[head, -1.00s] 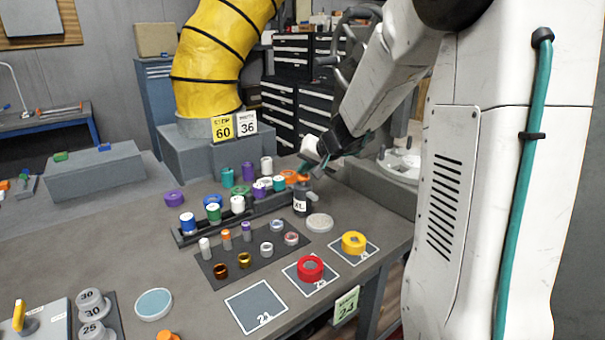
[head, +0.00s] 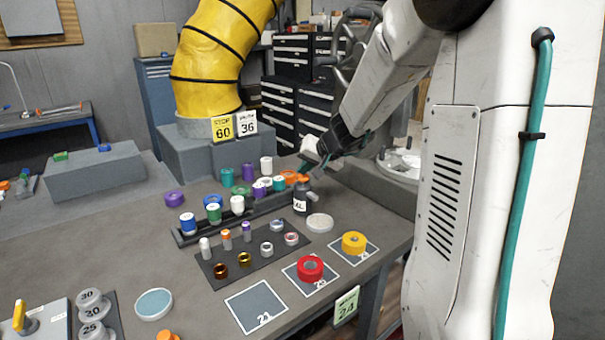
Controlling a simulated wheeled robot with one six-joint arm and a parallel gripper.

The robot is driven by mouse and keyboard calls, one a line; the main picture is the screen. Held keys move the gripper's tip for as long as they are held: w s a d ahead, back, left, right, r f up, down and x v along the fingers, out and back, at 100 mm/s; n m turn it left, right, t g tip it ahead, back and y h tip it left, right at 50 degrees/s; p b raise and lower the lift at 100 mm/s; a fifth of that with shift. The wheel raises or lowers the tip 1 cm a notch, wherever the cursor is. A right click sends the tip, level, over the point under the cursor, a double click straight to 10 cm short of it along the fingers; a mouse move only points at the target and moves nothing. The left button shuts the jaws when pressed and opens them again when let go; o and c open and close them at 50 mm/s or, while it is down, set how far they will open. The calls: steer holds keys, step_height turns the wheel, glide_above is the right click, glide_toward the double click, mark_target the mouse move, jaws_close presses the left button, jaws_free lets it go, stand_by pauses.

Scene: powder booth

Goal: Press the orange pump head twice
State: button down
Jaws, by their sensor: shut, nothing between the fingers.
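A dark bottle with a white label reading "XL" (head: 299,204) stands upright at the far right of the bench, near the end of the dark rack. An orange pump head (head: 303,179) shows small at its top, partly crowded by things behind. My gripper (head: 305,167) points down just above the pump head, shut and empty. The fingertips are small and dark, so I cannot tell whether they touch the pump head.
A long rack (head: 232,220) of several coloured caps runs left of the bottle. A pale round disc (head: 319,222) lies close to its right. A red ring (head: 310,268) and a yellow ring (head: 353,242) lie in front. The dark tray (head: 245,262) holds small parts.

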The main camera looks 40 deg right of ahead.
steer(key=shift+r, duration=1.1)
steer(key=shift+r, duration=2.5)
step_height(320, 180, up, 4)
steer(key=shift+f, duration=0.1)
stand_by(0.4)
glide_above(305, 177)
steer(key=shift+d+f, duration=0.1)
steer(key=shift+f, duration=4.35)
steer(key=shift+f, duration=0.1)
